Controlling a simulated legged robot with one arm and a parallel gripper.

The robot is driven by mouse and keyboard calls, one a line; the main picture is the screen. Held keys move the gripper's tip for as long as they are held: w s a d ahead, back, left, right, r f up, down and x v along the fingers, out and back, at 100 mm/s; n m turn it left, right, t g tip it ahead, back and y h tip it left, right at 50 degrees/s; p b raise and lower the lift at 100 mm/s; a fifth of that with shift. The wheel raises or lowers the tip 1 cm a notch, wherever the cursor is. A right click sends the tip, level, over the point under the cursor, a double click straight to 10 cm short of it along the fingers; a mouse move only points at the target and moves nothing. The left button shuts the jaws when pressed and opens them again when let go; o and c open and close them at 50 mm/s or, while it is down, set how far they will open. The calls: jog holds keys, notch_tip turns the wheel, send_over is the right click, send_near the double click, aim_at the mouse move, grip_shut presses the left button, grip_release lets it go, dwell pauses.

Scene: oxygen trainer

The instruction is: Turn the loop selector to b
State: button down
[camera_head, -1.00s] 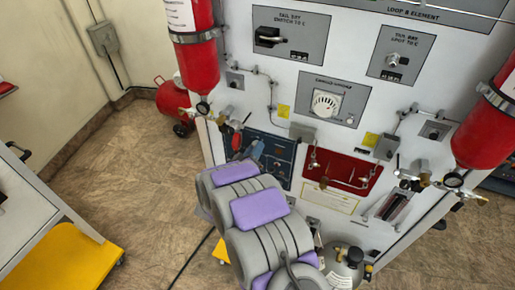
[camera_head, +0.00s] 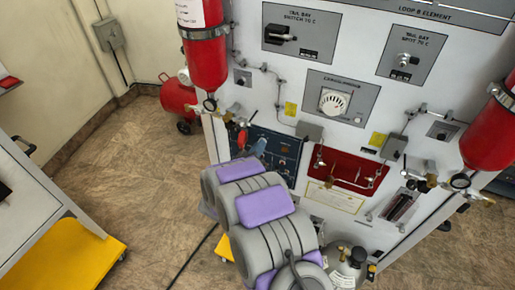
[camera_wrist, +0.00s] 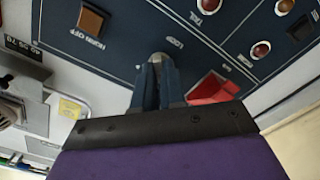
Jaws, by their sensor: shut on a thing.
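The dark blue panel (camera_head: 285,150) is at the lower left of the white console, beyond my arm. It also fills the top of the wrist view (camera_wrist: 125,50). My gripper (camera_wrist: 156,75) has its fingers closed around the loop selector (camera_wrist: 159,57), a small grey knob beside the word LOOP. Only the knob's rounded tip shows between the fingers, so its pointing direction and any a or b marks are hidden. In the head view, my gripper (camera_head: 259,147) is in front of the panel's left part.
An orange HORN OFF button (camera_wrist: 90,18) and round red lamps (camera_wrist: 261,49) are on the same panel. A red part (camera_wrist: 212,90) is close beside my gripper. A red cylinder (camera_head: 205,55) hangs above left. A yellow-based cart (camera_head: 75,255) stands on the left.

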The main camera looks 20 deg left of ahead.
jog(key=shift+f, duration=0.25)
jog(key=m+b, duration=1.4)
jog(key=m, duration=0.3)
jog(key=shift+s+d+f, duration=0.1)
jog(key=shift+m, duration=0.4)
jog(key=c, duration=1.2)
grip_release()
jog(key=shift+a, duration=0.2)
jog(key=shift+d, duration=0.1)
jog(key=shift+r, duration=0.2)
